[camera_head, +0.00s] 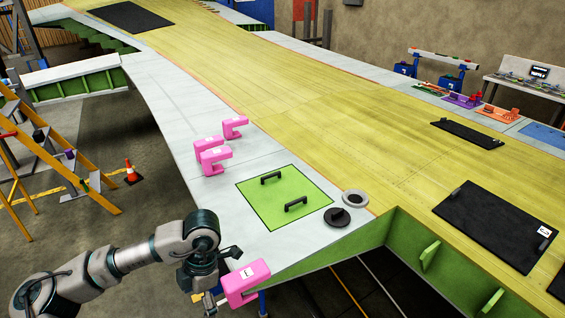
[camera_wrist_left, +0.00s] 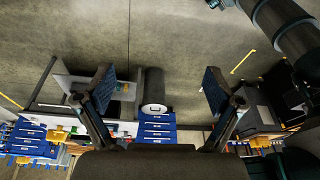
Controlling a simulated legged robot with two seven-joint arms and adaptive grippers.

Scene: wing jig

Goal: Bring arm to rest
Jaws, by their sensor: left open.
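My left arm comes in from the lower left in the head view, and its gripper (camera_head: 210,298) hangs beside the wing's near edge, left of a pink clamp (camera_head: 247,280). The fingertips are hard to make out there. In the left wrist view the gripper (camera_wrist_left: 159,90) has its two dark finger pads spread wide, with nothing between them. The pink clamp sits at the wing's near corner. I cannot tell whether the gripper touches it. My right gripper is in neither view.
The wing (camera_head: 310,90) fills the middle. On it are several more pink clamps (camera_head: 213,160), a green panel (camera_head: 284,196) with two handles, and a black round cover (camera_head: 337,217) beside an open ring (camera_head: 355,198).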

